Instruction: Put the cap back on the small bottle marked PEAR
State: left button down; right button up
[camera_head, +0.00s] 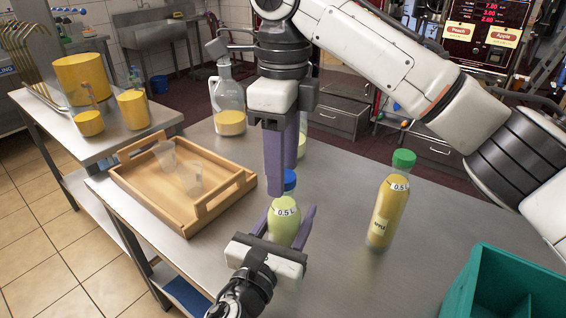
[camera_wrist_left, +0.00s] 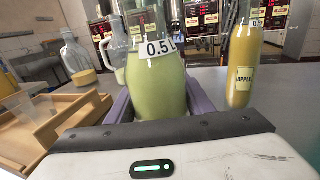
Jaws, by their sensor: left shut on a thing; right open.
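The small bottle of pale green liquid (camera_head: 284,228) stands upright on the steel table, with a 0.5 L tag at its neck; no PEAR marking is readable. My left gripper (camera_head: 290,222) is shut around its body, and the bottle also fills the middle of the left wrist view (camera_wrist_left: 155,85). A blue cap (camera_head: 290,179) shows at the top of this bottle and looks seated on its mouth, partly hidden by a finger. My right gripper (camera_head: 284,165) is open, pointing down, its purple fingers beside and behind the cap. The bottle's top is out of the left wrist view.
A green-capped APPLE bottle (camera_head: 387,213) stands to the right. A wooden tray (camera_head: 222,207) with two clear cups lies left. A glass jug (camera_head: 228,103) and a partly hidden jug (camera_wrist_left: 118,45) stand behind. A teal crate (camera_head: 470,275) is at the front right.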

jog(key=shift+r, duration=2.2)
